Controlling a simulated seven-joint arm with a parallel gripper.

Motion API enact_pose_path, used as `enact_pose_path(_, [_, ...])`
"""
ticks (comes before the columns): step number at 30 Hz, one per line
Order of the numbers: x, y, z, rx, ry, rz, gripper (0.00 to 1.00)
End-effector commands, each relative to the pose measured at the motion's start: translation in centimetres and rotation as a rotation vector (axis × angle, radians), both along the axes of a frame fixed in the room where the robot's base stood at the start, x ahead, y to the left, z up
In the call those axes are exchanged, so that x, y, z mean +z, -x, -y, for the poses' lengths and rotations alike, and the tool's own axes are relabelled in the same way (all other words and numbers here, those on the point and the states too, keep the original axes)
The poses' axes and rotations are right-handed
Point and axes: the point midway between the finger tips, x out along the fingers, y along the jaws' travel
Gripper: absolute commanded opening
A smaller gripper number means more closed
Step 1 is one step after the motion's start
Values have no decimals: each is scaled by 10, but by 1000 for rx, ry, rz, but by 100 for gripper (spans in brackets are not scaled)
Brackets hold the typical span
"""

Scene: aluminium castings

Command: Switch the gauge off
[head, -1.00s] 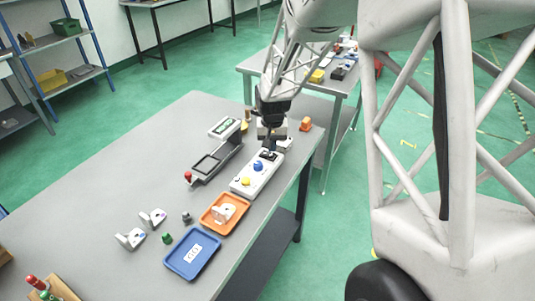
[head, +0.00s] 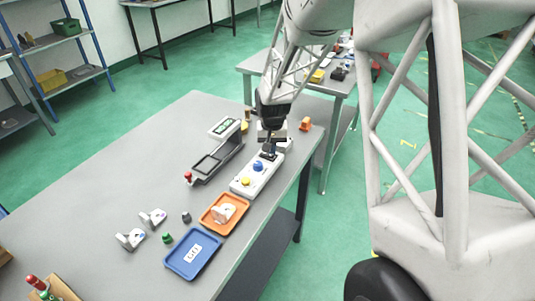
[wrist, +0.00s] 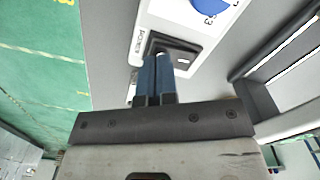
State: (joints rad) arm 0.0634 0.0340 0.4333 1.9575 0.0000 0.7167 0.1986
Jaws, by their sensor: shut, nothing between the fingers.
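A white control box (head: 250,182) lies on the grey table, with a blue knob (head: 257,166) and a yellow button (head: 246,181). At its far end is a black rocker switch, partly hidden by my gripper in the head view. In the wrist view the switch (wrist: 185,52) sits beside the word POWER, below the blue knob (wrist: 207,8). My gripper (wrist: 161,60) is shut and empty, its blue fingertips at the near edge of the switch. I cannot tell whether they touch it. A grey gauge stand with a green display (head: 224,127) stands left of the box.
An orange tray (head: 207,224) with a white casting (head: 223,213) and a blue tray (head: 178,262) lie nearer on the table. Two castings lie to their left. An orange block (head: 305,124) is at the far right edge.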

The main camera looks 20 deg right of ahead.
Motion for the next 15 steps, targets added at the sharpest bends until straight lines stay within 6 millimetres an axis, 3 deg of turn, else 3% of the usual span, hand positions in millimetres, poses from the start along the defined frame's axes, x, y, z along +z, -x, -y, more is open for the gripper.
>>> enact_pose_path(15, [-5,0,0,0,0,0,0])
